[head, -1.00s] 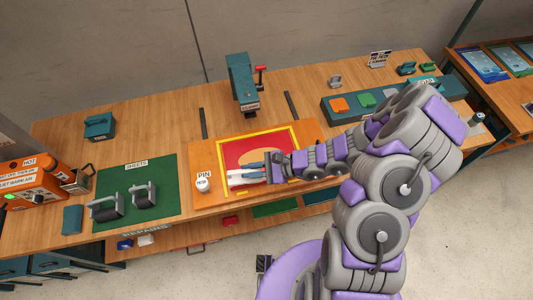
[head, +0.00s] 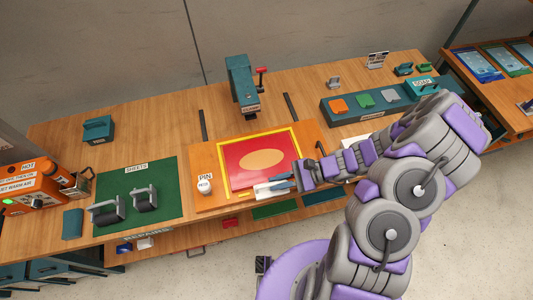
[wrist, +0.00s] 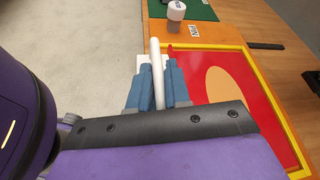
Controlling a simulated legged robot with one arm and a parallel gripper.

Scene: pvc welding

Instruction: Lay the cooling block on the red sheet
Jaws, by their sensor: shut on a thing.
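The red sheet (head: 240,178) lies flat inside a yellow border on the orange board, with an orange oval patch (head: 262,160) on it. My gripper (head: 283,184) is over the sheet's near right edge, its blue fingers shut on a white rod-like tool (wrist: 155,50). A white flat piece (wrist: 144,62) shows beside the rod; I cannot tell if they are joined. The red sheet also shows right of the fingers in the wrist view (wrist: 195,85). A teal block with a handle (head: 98,127), apparently the cooling block, stands far off at the bench's back left.
A teal clamp (head: 241,80) stands behind the board. A white PIN piece (head: 204,185) is at its left. Two rollers (head: 144,198) sit on the green mat (head: 150,169), with an orange hot-air unit (head: 30,185) farther left. The back-left bench is mostly clear.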

